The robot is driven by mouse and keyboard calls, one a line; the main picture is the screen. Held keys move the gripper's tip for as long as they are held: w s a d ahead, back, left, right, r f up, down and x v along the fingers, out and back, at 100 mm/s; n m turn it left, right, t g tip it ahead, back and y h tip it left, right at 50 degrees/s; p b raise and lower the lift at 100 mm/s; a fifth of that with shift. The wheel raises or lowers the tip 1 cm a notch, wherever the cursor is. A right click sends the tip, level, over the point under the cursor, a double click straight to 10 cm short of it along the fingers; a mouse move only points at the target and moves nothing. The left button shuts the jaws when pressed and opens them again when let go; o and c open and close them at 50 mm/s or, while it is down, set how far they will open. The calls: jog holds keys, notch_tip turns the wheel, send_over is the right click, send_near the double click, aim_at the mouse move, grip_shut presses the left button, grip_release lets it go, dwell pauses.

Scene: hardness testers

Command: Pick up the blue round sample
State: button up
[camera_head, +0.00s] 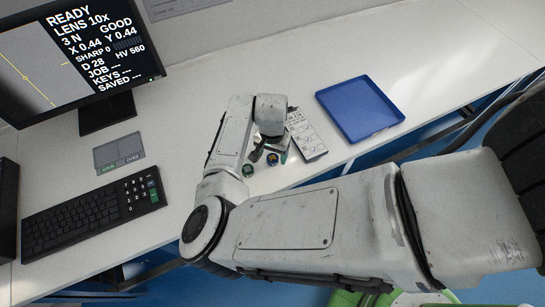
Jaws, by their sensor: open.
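My gripper (264,154) points down over the white bench in the middle of the camera_head view, and its jaws are open. A small round sample (272,159) with a bluish rim sits right at the fingertips, partly hidden by them. A second small round sample (248,171), dark with a greenish rim, lies just to the left and nearer. Part of another green-edged piece (284,157) shows at the right of the fingers. The pieces are small, and I cannot tell whether the fingers touch any of them.
A blue tray (360,108) lies farther right, empty. A monitor (85,55), a grey pad (119,153) and a black keyboard (92,215) are on the left. My arm covers the bench's near edge.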

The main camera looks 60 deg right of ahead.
jog(key=shift+f, duration=0.85)
jog(key=c, duration=1.2)
jog(key=shift+o, duration=0.2)
jog(key=shift+r, duration=0.1)
jog(key=shift+r, duration=0.5)
jog(key=s+d+r+b, duration=0.1)
jog(key=s+r+b, duration=0.2)
jog(key=s+r, duration=0.9)
jog(key=shift+s, duration=1.05)
